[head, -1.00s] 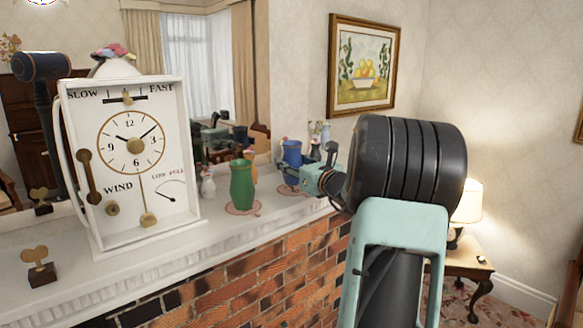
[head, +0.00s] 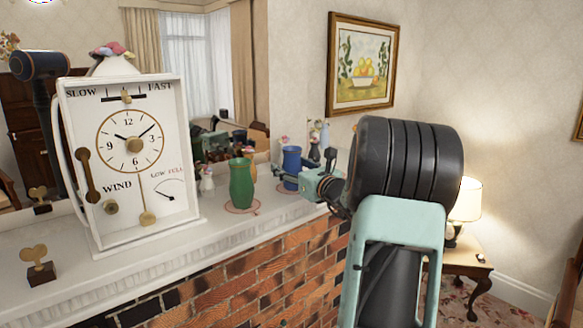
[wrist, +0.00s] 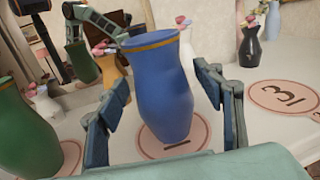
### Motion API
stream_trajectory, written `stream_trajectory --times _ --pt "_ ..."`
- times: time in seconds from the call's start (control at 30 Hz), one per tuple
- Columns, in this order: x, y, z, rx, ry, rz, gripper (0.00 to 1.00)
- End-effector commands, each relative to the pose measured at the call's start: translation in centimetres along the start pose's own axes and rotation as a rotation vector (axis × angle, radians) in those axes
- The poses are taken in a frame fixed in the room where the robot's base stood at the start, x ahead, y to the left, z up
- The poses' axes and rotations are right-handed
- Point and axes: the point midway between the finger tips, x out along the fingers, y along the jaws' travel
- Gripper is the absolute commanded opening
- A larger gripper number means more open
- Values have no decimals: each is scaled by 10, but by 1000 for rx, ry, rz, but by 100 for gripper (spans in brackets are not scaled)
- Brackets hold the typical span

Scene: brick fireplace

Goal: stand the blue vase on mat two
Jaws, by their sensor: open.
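The blue vase (wrist: 158,85), with a tan band at its rim, stands upright on a round pink mat (wrist: 200,138) whose marking is mostly hidden. It also shows in the head view (head: 291,162) on the mantel. My gripper (wrist: 160,78) is open, one finger on each side of the vase; I cannot tell whether either touches it. In the head view my gripper (head: 308,181) is at the vase's right. A mat marked 3 (wrist: 284,98) lies bare to the right. The green vase (head: 241,185) stands on another mat (head: 242,209) to the left.
A black vase with flowers (wrist: 250,48) stands behind the mat marked 3. A small white vase (wrist: 44,105) and an orange vase (wrist: 116,75) stand behind. The large white clock (head: 135,160) stands left on the mantel (head: 160,248). A mirror backs the mantel.

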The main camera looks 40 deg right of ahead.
Motion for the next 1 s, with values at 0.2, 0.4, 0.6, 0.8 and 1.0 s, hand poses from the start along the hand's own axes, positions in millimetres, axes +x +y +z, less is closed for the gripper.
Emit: stream_trajectory --times 0.2,0.4,0.6,0.8,1.0 --pt "-28 -1 -1 -2 0 -4 61" --pt "-72 -1 -1 -2 0 -4 61" --pt "-106 -1 0 -1 0 -3 61" --pt "-120 0 0 0 0 -1 61" --pt "-120 0 1 1 0 0 61"
